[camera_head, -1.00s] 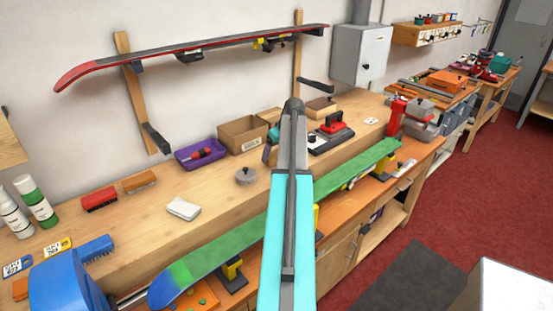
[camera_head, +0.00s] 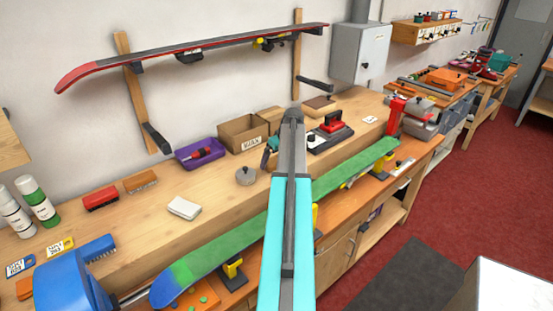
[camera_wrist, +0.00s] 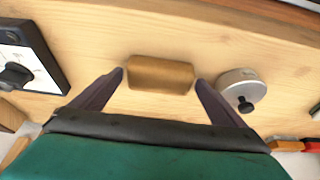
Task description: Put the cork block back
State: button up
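The cork block (camera_wrist: 160,73) is a small brown block lying on the wooden bench top in the wrist view. My gripper (camera_wrist: 160,78) is open, with one dark fingertip near each short end of the block. Small gaps show at both ends; I cannot tell how far above the bench the tips are. In the head view, my gripper's teal body (camera_head: 270,153) shows just left of my arm. The fingertips cannot be made out there, and the cork block is hidden behind my arm.
A round grey tin with a knob (camera_wrist: 241,90) stands close to the right fingertip. A black-edged device (camera_wrist: 48,58) lies at left. In the head view, a cardboard box (camera_head: 243,135), a purple tray (camera_head: 201,154) and a red-handled iron (camera_head: 331,128) stand nearby.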

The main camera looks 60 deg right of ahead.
jog(key=shift+o, duration=0.3)
jog(key=shift+r, duration=0.25)
jog(key=b+v, duration=0.3)
jog(key=v, duration=0.8)
jog(key=shift+r, duration=0.4)
jog(key=shift+s+a, duration=0.1)
jog(key=shift+s, duration=0.05)
dwell(0.4)
